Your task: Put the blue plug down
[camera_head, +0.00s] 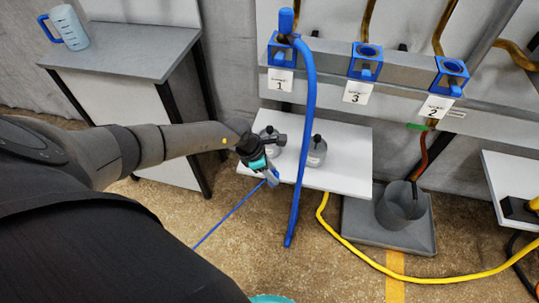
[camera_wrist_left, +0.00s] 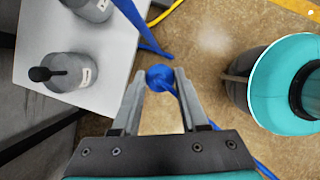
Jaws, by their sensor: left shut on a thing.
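My left gripper (camera_head: 266,171) is shut on the blue plug (camera_head: 272,178), just in front of the white shelf's front edge. In the left wrist view the blue plug (camera_wrist_left: 159,77) sits between the two fingertips of my left gripper (camera_wrist_left: 160,82). A thin blue cord (camera_head: 228,215) runs from near the plug down to the left over the floor.
Grey bottles with black tops, one a bottle (camera_head: 317,151), stand on the white shelf (camera_head: 345,170). A thick blue hose (camera_head: 307,120) hangs from blue port 1 (camera_head: 282,52), close right of my gripper. A grey side table (camera_head: 130,52) holds a blue-handled jug (camera_head: 70,28).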

